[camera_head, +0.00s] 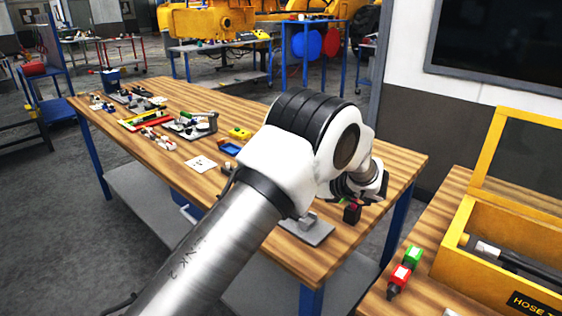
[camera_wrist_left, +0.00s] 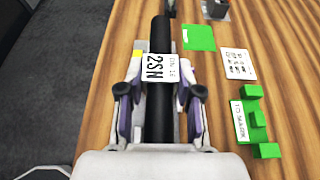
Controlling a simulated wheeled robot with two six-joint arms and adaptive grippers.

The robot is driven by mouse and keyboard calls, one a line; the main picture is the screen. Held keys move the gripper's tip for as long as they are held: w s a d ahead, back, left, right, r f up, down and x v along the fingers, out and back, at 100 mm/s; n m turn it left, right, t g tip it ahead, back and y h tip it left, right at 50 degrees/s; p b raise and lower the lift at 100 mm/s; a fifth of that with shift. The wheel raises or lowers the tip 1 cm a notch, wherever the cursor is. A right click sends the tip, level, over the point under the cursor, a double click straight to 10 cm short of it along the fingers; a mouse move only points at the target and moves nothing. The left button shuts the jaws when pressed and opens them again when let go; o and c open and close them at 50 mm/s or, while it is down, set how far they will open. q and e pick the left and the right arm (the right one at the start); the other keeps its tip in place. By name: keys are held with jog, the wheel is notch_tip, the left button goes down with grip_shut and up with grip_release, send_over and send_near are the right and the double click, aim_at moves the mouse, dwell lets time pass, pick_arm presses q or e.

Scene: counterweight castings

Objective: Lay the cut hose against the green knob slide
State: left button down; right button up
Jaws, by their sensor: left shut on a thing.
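The cut hose (camera_wrist_left: 160,118) is a black tube with a white label marked 2SN; in the left wrist view it runs lengthwise between my left gripper's fingers. My left gripper (camera_wrist_left: 160,98) is shut on it. In the head view my left arm reaches over the wooden bench, and its wrist mostly hides the gripper and hose. A green stepped block (camera_wrist_left: 256,120) with a white label lies right of the hose in the wrist view, apart from it. I cannot tell whether this is the green knob slide. My right gripper is not in view.
A green square (camera_wrist_left: 198,37) and a printed card (camera_wrist_left: 238,64) lie right of the hose. A yellow box (camera_head: 462,232) stands on the right bench beside green (camera_head: 413,256) and red (camera_head: 400,275) pieces. Several small items crowd the wooden bench's (camera_head: 275,105) far left.

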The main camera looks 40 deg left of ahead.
pick_arm(q)
jog(key=shift+s+f, duration=0.35)
jog(key=shift+f, duration=0.5)
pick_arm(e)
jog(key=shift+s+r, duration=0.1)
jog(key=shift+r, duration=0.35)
pick_arm(q)
jog(key=shift+f+b, duration=0.2)
jog(key=shift+b, duration=0.65)
notch_tip(320, 180, down, 5)
jog(key=b, duration=0.5)
jog(key=shift+f, duration=0.15)
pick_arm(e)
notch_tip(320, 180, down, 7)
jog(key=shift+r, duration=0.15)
pick_arm(q)
jog(key=shift+b, duration=0.5)
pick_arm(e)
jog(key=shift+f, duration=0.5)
